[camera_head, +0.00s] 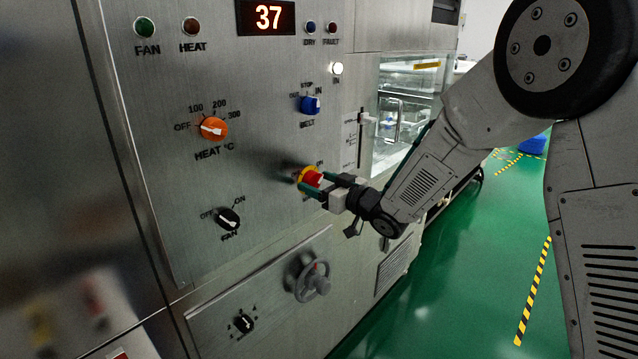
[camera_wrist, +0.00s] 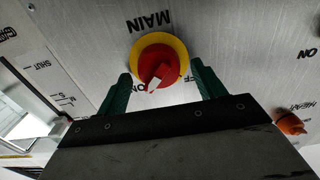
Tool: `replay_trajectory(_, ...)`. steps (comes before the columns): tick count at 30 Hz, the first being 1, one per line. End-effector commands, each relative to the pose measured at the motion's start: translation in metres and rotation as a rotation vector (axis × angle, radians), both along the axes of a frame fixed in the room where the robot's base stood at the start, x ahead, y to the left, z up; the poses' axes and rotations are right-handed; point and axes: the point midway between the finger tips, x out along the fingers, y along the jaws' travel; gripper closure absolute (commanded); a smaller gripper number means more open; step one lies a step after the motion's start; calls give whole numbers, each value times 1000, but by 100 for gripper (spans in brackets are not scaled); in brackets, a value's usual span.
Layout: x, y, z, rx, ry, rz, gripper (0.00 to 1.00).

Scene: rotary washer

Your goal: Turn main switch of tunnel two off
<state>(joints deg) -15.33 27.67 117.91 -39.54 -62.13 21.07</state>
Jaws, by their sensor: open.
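The main switch (camera_wrist: 156,67) is a red rotary knob with a white pointer on a yellow round plate, set in the steel panel. The word MAIN shows beside it in the wrist view, upside down. It also shows in the head view (camera_head: 311,177), partly covered by my gripper. My gripper (camera_wrist: 160,85) is open, with its green fingers on either side of the knob and a gap to it. In the head view my gripper (camera_head: 318,185) is at the panel, in front of the switch. Whether the fingers touch the plate cannot be told.
The panel also carries an orange heat knob (camera_head: 213,129), a blue belt knob (camera_head: 310,105), a black fan knob (camera_head: 228,219) and a handwheel (camera_head: 312,281) below. A display (camera_head: 268,17) reads 37.

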Motion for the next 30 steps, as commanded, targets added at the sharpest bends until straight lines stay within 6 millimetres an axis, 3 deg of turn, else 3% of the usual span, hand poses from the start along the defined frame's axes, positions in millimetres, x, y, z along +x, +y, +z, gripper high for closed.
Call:
replay_trajectory(9,3,3,0,1,-1,-1,31)
replay_trajectory(14,3,3,0,1,-1,-1,73)
replay_trajectory(15,3,3,0,0,0,-1,75)
replay_trajectory(30,2,3,0,-80,-94,-1,75)
